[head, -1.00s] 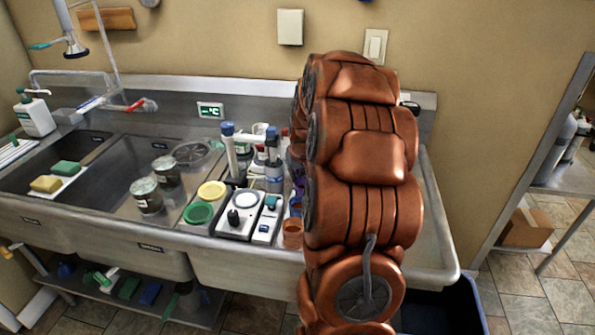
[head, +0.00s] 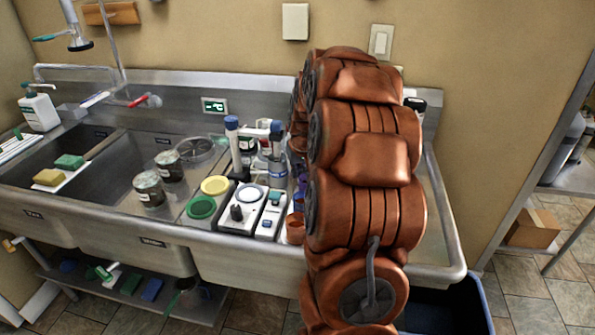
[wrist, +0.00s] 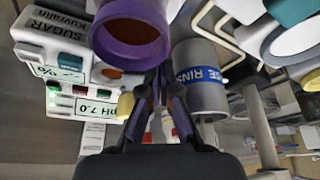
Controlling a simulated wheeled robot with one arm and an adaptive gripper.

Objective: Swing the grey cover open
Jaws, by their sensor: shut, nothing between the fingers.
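In the wrist view my gripper (wrist: 152,98) is shut and empty, its dark fingers together among the bench items. A white device marked SUGAR (wrist: 50,62) is at the upper left, with a grey labelled part (wrist: 52,32) on it. I cannot tell surely whether that part is the grey cover, and no cover stands visibly open. The fingertips are to the right of this device and apart from it. In the head view my arm hides the gripper and this device.
A purple-rimmed cup (wrist: 132,50) is close above the fingers, and a grey bottle marked RINSE (wrist: 200,82) is close to their right. A pH 7.0 meter (wrist: 78,103) is at the left. White instruments (head: 241,210) and jars (head: 148,188) crowd the sink unit.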

